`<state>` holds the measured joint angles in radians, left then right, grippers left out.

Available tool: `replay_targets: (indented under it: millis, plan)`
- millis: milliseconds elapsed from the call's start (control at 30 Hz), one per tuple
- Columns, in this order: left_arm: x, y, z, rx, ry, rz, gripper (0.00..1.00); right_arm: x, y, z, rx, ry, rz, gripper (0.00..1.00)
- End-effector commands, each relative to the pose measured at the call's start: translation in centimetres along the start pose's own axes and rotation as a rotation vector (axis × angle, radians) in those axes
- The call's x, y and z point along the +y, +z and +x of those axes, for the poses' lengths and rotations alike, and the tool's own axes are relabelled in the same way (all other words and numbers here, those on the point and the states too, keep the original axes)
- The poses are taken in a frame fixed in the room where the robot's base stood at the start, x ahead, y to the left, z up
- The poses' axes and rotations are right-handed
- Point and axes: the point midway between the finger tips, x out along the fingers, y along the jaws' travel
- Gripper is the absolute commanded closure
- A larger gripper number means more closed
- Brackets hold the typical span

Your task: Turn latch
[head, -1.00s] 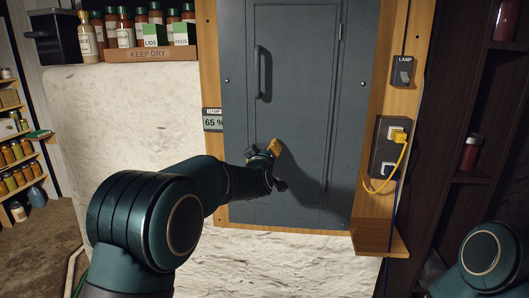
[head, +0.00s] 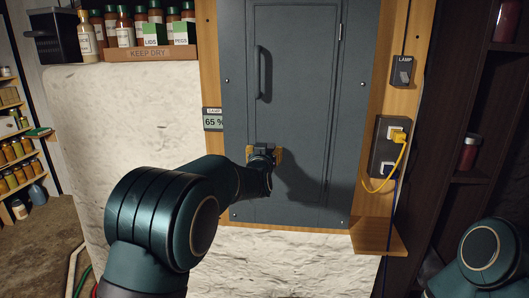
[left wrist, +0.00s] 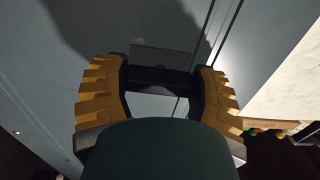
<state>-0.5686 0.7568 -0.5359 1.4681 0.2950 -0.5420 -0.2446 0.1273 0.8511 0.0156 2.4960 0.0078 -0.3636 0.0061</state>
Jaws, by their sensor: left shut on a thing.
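A grey metal cabinet door (head: 295,110) with a vertical bar handle (head: 262,75) is shut in the head view. The small dark latch (head: 263,147) sits low at the door's left side, mostly hidden by my left gripper (head: 264,156). That gripper is shut on the latch, with a yellow finger on either side. In the left wrist view, the latch's dark bar (left wrist: 160,77) spans between the two yellow fingers of the gripper (left wrist: 163,72). The latch's exact angle is hard to tell. My right gripper is out of view; only part of the right arm shows at lower right.
A small display reading 65 % (head: 213,122) is left of the door. A lamp switch (head: 402,71) and an outlet (head: 389,147) with yellow and blue cables are to the right. A wooden ledge (head: 380,235) juts out below. Jars stand on the shelf at upper left.

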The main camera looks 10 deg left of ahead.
Motion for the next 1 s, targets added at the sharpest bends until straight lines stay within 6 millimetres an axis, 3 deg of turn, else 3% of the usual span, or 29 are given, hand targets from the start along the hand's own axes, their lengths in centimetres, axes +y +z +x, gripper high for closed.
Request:
replay_targets:
  millis: [467,500,567,1000]
  plan:
    - [0.01,0.05,0.0,-0.001,0.0,0.016,0.73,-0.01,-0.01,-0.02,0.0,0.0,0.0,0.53]
    - [0.01,0.05,0.0,-0.001,0.0,0.015,0.25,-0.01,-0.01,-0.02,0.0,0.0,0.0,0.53]
    - [0.0,0.04,0.0,-0.001,0.0,0.015,0.04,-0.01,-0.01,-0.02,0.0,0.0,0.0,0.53]
    - [0.0,-0.07,-0.56,0.0,0.0,0.012,0.04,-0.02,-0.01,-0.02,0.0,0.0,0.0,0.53]
